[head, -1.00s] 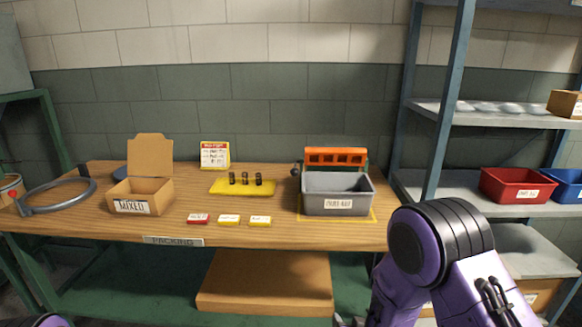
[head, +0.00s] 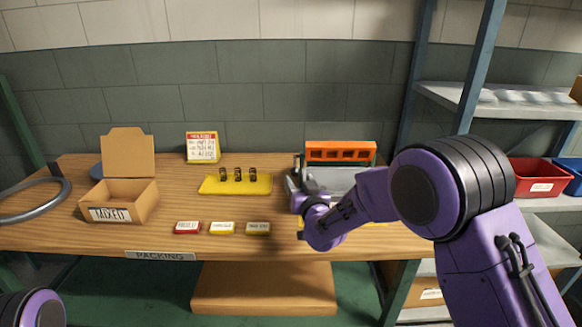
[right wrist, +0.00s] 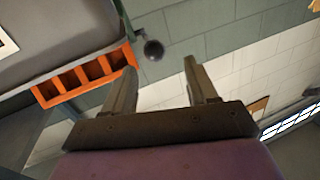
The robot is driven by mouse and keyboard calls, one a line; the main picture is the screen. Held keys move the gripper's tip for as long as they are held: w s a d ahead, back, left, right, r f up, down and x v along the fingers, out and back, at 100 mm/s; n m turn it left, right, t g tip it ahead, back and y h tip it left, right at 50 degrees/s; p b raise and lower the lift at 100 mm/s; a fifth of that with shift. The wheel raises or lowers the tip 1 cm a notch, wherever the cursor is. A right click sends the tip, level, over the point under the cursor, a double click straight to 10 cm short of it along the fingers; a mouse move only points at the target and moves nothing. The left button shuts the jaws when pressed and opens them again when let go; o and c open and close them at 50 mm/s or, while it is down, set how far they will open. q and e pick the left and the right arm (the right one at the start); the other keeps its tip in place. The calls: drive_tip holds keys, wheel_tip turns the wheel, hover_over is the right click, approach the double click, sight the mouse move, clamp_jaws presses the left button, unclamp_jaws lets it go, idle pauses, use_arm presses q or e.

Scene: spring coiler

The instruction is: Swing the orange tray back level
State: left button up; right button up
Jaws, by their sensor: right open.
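The orange tray (head: 341,151) stands tipped up behind the grey bin (head: 335,180) on the bench, its row of slots facing me. It also shows in the right wrist view (right wrist: 88,78), at the left beside the grey bin. A dark round knob (right wrist: 153,50) on a short stem sits by the tray's end, just beyond my fingertips. My right gripper (right wrist: 159,65) is open and empty, with the knob ahead of the gap between its fingers. In the head view my right arm covers part of the bin's front. My left gripper is out of view.
A yellow tray (head: 218,188) with several dark springs lies left of the bin. An open cardboard box (head: 118,212), a grey ring (head: 35,212) and small red and yellow labels (head: 222,228) are on the bench. Shelving with a red bin (head: 538,174) stands at right.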

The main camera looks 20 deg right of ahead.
sight(297, 173)
drive_tip(key=w, duration=0.2)
drive_tip(key=w+p, duration=0.1)
drive_tip(key=w, duration=0.1)
drive_tip(key=w+d, duration=0.1)
drive_tip(key=w, duration=0.1)
drive_tip(key=shift+w+d+f, duration=0.1)
drive_tip(key=shift+w+f, duration=0.2)
drive_tip(key=shift+w, duration=0.3)
drive_tip(key=shift+r, duration=0.2)
